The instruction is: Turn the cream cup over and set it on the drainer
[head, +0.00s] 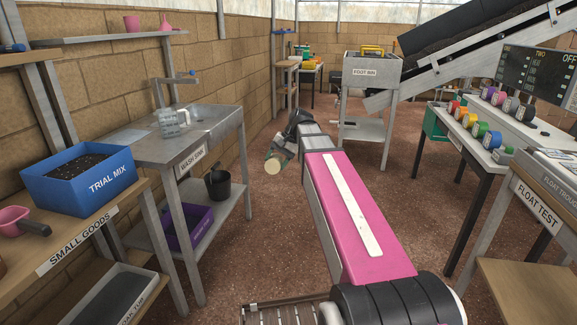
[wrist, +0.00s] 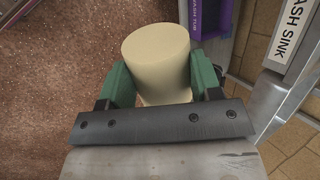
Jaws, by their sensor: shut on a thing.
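The cream cup (head: 272,165) hangs in the air in front of the wash sink, held by my gripper (head: 284,156). In the wrist view the cup (wrist: 156,62) is a plain cream cylinder between the green fingers of my gripper (wrist: 163,84), which is shut on its sides. The end of the cup facing the wrist camera looks flat and closed; its other end is hidden. The cup looks tilted in the head view. No drainer is clearly identifiable; a flat pale panel (head: 130,136) lies on the sink top left of the jug.
The wash sink (head: 215,122) stands left of my gripper, with a clear jug (head: 174,122) on top. A black bucket (head: 217,185) and purple tub (head: 188,226) sit on its lower shelf. A blue trial mix box (head: 80,180) is further left. A slatted metal rack (head: 285,314) shows at bottom.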

